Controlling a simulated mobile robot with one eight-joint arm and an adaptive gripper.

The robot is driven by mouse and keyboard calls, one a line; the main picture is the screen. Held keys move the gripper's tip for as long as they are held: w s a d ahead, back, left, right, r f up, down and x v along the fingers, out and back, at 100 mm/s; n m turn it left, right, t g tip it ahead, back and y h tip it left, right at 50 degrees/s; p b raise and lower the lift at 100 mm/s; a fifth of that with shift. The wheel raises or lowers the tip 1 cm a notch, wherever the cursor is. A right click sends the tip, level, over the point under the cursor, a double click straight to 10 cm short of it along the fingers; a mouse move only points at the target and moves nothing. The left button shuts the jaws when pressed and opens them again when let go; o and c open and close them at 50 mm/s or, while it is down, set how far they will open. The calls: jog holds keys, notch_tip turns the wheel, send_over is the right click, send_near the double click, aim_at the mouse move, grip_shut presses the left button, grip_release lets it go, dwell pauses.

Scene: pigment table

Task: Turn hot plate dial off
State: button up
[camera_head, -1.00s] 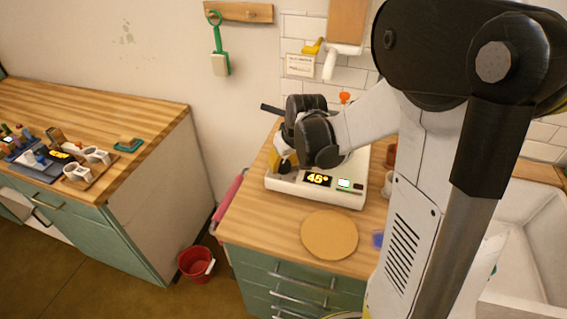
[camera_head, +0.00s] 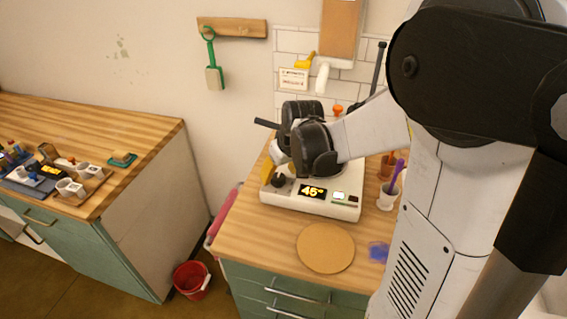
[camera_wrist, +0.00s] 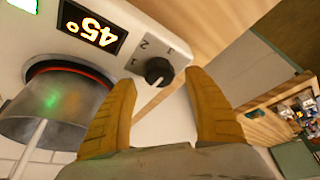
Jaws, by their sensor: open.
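The white hot plate (camera_head: 335,208) stands on the wooden counter with its display (camera_head: 312,191) reading 45°. Its black dial (camera_head: 278,181) is at the left of the front panel. In the wrist view, the dial (camera_wrist: 158,71) lies beyond and between the fingertips, with numbers such as 1 and 2 printed around it, and the display (camera_wrist: 94,30) is beside it. My gripper (camera_wrist: 160,80) is open, its two orange fingers apart and nothing held. In the head view, my gripper (camera_head: 268,172) is close to the dial; contact is not visible.
A metal pot (camera_wrist: 55,112) sits on the hot plate beside my fingers. A round tan board (camera_head: 325,248) lies in front of the hot plate. A white cup (camera_head: 387,197) with a purple tool stands at its right. A red bucket (camera_head: 191,281) is on the floor.

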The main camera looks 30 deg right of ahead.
jog(key=v, duration=0.9)
jog(key=shift+s+r, duration=0.25)
jog(key=shift+r, duration=0.05)
jog(key=s+a+t, duration=0.2)
jog(key=s+a, duration=0.9)
jog(key=s, duration=0.2)
jog(key=shift+f+t+b, duration=0.15)
jog(key=shift+t+b, duration=0.15)
jog(key=shift+b, duration=0.1)
